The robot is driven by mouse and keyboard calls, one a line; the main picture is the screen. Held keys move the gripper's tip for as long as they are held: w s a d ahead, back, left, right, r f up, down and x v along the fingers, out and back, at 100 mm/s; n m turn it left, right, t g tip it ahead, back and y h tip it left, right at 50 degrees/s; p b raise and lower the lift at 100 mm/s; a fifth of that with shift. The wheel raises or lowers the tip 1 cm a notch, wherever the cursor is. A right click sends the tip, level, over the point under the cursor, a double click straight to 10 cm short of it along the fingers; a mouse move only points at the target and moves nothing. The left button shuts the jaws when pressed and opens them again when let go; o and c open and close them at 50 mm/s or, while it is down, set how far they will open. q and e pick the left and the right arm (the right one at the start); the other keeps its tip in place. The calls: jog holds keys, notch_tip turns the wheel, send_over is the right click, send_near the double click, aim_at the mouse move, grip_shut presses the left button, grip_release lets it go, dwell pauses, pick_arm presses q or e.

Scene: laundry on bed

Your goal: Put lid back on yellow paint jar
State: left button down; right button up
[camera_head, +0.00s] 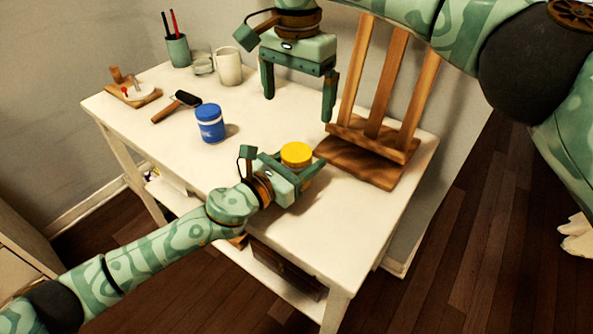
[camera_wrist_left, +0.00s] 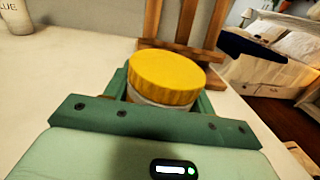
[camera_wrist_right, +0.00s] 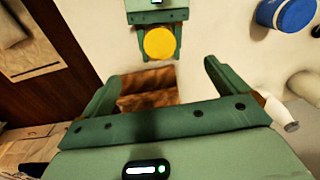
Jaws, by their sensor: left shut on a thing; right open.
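The yellow paint jar (camera_wrist_left: 160,101) stands upright on the white table, a pale body with the yellow lid (camera_head: 296,153) on top. The lid also shows in the left wrist view (camera_wrist_left: 167,76) and from above in the right wrist view (camera_wrist_right: 159,43). Whether it is fully seated I cannot tell. My left gripper (camera_head: 297,172) is shut around the jar's body, below the lid, and hides most of it. My right gripper (camera_head: 298,108) is open and empty, pointing down above the table, higher than the lid and apart from it.
A wooden easel (camera_head: 372,155) stands close behind and right of the jar. A blue jar (camera_head: 210,123) stands to the left, with a roller (camera_head: 185,98), white mug (camera_head: 228,68), brush cup (camera_head: 177,50) and wooden board (camera_head: 133,93) farther back. The table's front is clear.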

notch_tip(320, 180, up, 9)
dwell(0.3)
pick_arm(q)
jog(key=shift+c, duration=2.1)
grip_release()
jog(key=shift+s+a, duration=0.4)
jog(key=p+v, duration=0.2)
jog(key=v, duration=0.5)
jog(key=shift+s+a+r, duration=0.1)
jog(key=shift+s+a, duration=0.15)
jog(key=shift+s, duration=0.05)
jog(key=v, duration=0.6)
jog(key=shift+a, duration=0.1)
jog(key=shift+s+a, duration=0.45)
jog(key=shift+s, duration=0.05)
pick_arm(e)
jog(key=shift+s+r, duration=0.2)
jog(key=shift+r, duration=0.6)
jog(key=shift+s+r, duration=0.2)
jog(key=shift+r, duration=0.6)
